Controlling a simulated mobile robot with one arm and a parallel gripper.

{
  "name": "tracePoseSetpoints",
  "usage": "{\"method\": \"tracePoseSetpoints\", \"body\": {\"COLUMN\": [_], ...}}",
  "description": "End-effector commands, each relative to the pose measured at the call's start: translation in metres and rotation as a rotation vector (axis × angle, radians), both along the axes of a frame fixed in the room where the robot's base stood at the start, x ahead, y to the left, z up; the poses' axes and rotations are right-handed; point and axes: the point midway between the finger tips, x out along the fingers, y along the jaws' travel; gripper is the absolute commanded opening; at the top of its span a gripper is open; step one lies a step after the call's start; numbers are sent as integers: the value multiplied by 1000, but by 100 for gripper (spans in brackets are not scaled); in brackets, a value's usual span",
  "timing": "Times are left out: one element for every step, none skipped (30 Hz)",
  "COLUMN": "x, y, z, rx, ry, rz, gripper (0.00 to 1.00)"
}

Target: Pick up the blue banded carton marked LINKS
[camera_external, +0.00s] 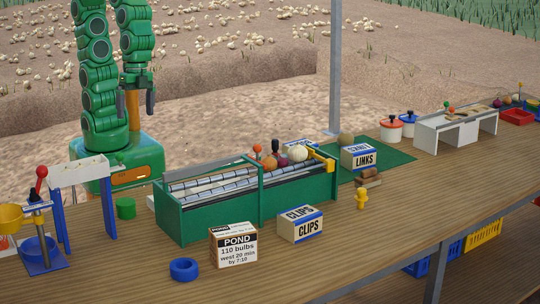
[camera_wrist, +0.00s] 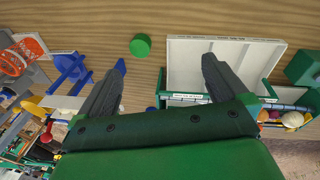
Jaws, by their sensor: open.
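The carton marked LINKS (camera_external: 358,158) is a white box with blue bands. My gripper (camera_external: 136,103) is open and empty, raised at the back left, well away from the carton. In the wrist view my gripper (camera_wrist: 160,80) has its two dark fingers spread apart, with nothing held between them. I cannot make out the LINKS carton in the wrist view.
The green roller unit (camera_external: 215,212) lies between my gripper and the carton. Brown blocks (camera_external: 369,180) lie close before the LINKS carton.

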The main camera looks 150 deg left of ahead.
Motion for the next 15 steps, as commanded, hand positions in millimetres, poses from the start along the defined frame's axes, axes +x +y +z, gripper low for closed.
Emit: {"method": "tracePoseSetpoints", "body": {"x": [19,30,44,56,67,81,92,103,117,127,138,150,160,169,181], "y": [5,8,12,16,20,26,31,37,44,51,58,67,74,82,93], "z": [-2,-3,-3,-4,-5,-6,-5,-6,-7,-8,-8,-9,-10,-11,-14], "rx": [-10,-17,-24,-29,-33,-38,-41,-42,-47,-48,-47,-49,-46,-45,-44], "ry": [-27,-47,-73,-95,-114,-139,-163,-185,-208,-228,-249,-273,-293,-313,-335], "rz": [29,45,65,83,100,122,141,159,184,204,224,250,270,291,318], "gripper": [100,100,100,100,100,100,100,100,100,100,100,100,100,100,100]}}
